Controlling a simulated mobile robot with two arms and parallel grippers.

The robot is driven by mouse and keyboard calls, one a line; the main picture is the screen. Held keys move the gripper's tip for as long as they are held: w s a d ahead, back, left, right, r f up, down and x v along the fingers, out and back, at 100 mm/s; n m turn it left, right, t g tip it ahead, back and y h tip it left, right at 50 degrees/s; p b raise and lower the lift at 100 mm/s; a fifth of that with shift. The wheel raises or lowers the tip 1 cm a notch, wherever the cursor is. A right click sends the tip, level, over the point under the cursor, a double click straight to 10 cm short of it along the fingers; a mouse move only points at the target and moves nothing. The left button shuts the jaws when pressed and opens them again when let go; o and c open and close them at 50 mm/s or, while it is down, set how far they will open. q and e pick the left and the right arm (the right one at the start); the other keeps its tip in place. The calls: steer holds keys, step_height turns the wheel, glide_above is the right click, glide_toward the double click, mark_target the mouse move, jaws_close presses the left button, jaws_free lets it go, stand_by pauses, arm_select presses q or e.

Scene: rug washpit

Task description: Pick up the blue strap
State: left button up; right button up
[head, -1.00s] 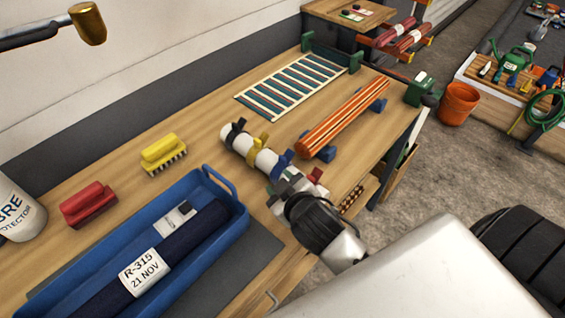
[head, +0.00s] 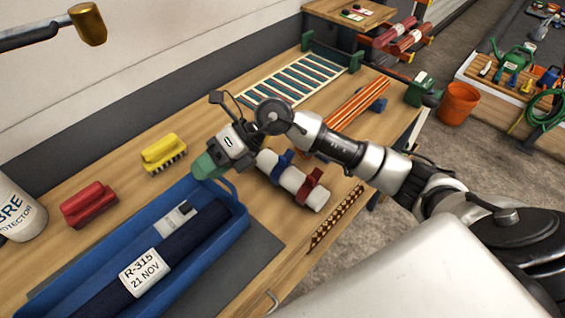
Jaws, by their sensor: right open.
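The blue strap (head: 282,166) is wrapped around a white roll (head: 297,181) on the wooden bench. A red strap (head: 310,186) sits around the same roll, nearer its front end. My right wrist and gripper hide the far end of the roll, where black and yellow straps showed earlier. My left gripper is not in view.
A blue tray (head: 237,222) holds a dark roll labelled R-315. A yellow brush (head: 162,150), a red brush (head: 88,204) and a white container (head: 18,212) stand left.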

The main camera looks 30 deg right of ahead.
steer(key=w+d+f+h, duration=0.2)
steer(key=w+d+h, duration=0.1)
steer(key=d+h, duration=0.4)
steer(key=m+h+p, duration=0.1)
steer(key=h, duration=0.4)
glide_above(283, 157)
steer(key=f, duration=0.3)
steer(key=shift+w+d+f+g, duration=0.2)
steer(key=shift+d+f+g, duration=0.05)
steer(key=shift+f+g, duration=0.05)
steer(key=f, duration=0.1)
steer(key=f+p, duration=0.1)
steer(key=f, duration=0.1)
steer(key=f+p, duration=0.1)
steer(key=shift+s+a+f, duration=0.25)
steer(key=shift+a+f, duration=0.05)
steer(key=shift+f, duration=0.55)
jaws_close()
